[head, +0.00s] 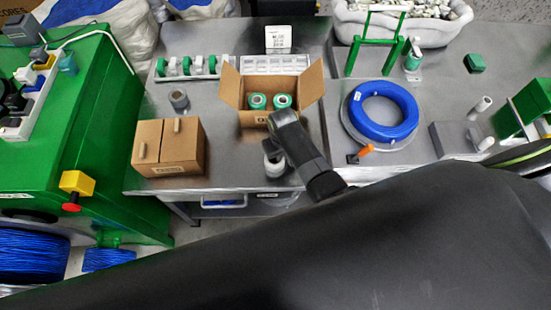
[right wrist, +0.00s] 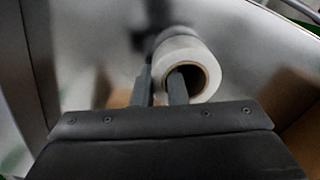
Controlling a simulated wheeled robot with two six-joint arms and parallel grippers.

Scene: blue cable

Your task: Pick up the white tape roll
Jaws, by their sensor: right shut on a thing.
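The white tape roll (head: 275,168) is at the front edge of the metal table, below the open cardboard box, partly hidden by my right gripper (head: 271,150). In the right wrist view the roll (right wrist: 197,50) shows its brown core ring. There, one finger of my right gripper (right wrist: 161,82) reaches into the core and the other is outside, so the gripper is shut on the roll's wall. I cannot tell whether the roll touches the table. My left gripper is not in view.
An open cardboard box (head: 240,113) with green-and-white rolls stands just behind. A closed box (head: 182,150) and a grey roll (head: 178,98) are to the left. A blue cable coil (head: 383,135) lies at the right. A green machine (head: 60,150) borders the table's left side.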

